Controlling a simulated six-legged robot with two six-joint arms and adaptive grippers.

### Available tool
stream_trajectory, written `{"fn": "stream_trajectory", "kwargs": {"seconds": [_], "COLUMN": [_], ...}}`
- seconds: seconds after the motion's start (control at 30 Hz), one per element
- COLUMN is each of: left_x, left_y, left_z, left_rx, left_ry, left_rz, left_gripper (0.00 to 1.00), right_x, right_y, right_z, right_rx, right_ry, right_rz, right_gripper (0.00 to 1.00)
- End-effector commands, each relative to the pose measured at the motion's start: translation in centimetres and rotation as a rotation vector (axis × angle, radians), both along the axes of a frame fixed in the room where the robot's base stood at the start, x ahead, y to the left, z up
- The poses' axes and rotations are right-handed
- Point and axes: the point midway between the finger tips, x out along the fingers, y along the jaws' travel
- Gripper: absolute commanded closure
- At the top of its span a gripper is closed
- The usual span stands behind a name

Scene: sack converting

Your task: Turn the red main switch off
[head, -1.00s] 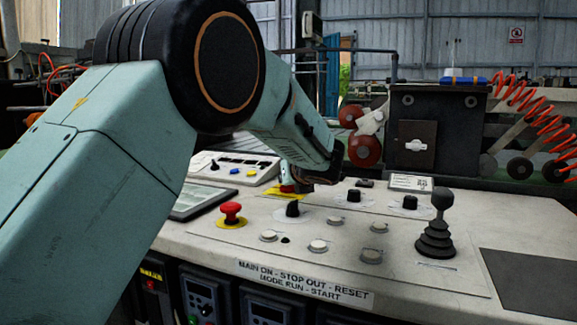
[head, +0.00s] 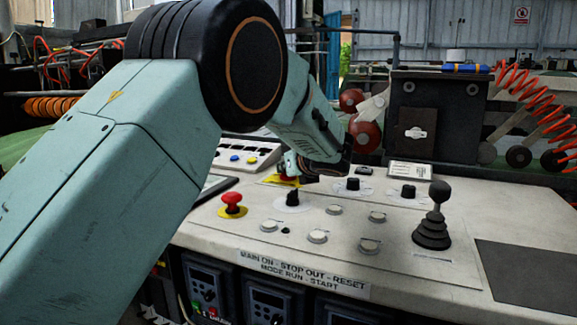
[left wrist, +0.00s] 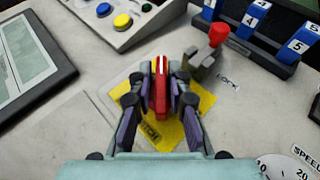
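The red main switch (left wrist: 160,95) has a bar-shaped red handle on a yellow plate (left wrist: 198,103) with partly hidden lettering. In the left wrist view my left gripper (left wrist: 161,75) has a finger on each side of the handle, and the pads appear to press on it. The handle points nearly straight up the picture. In the head view the switch (head: 288,180) shows only as a bit of red and yellow beneath my left gripper (head: 290,168), mostly hidden by it. My right gripper is in neither view.
A red mushroom button (head: 232,201) stands on the panel in front of the switch, with a black knob (head: 292,197) to its right. A grey part with a red top (left wrist: 208,52) stands close beside the gripper. A black joystick (head: 434,220) is farther right.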

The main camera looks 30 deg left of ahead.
Motion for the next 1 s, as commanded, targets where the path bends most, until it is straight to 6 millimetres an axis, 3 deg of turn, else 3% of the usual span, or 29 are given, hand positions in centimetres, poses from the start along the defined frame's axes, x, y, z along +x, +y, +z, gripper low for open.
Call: {"fn": "stream_trajectory", "kwargs": {"seconds": [0.17,0.47,1.0], "left_x": [0.1,0.0,-4.2], "left_y": [0.0,-0.2,-5.1], "left_z": [0.2,0.5,3.1], "left_rx": [0.001,0.003,0.004], "left_ry": [-0.003,-0.006,-0.005], "left_rz": [-0.001,-0.003,-0.003], "left_gripper": [0.66,0.66,0.66], "right_x": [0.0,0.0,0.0], "right_y": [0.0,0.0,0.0], "right_z": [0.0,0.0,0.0], "right_rx": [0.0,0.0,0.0], "right_ry": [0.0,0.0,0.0], "right_rz": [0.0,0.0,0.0], "right_gripper": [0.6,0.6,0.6]}}
